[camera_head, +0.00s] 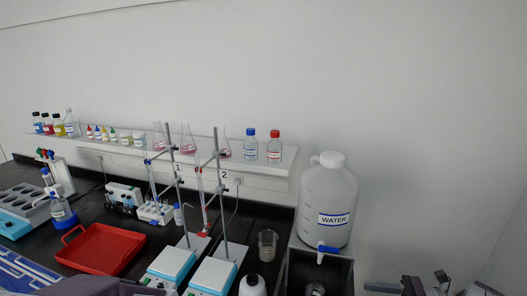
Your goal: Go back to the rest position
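The task names no object apart from my own arms. My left arm comes in along the bottom edge at the left, and the dark part of its gripper (135,288) is at the bottom edge in front of the left hot plate. Its fingers are mostly cut off, so I cannot tell whether it is open. My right gripper (405,286) is at the bottom right, right of the sink. It is dark and partly cut off by the bottom edge. I cannot tell whether it is open or shut, and I see no object in it.
A red tray (101,249) lies on the black bench. Two hot plates (172,263) with tall stands are in the middle, with a glass beaker (267,245) beside them. A large water jug (328,205) stands above the sink. A wall shelf (285,167) holds bottles and flasks.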

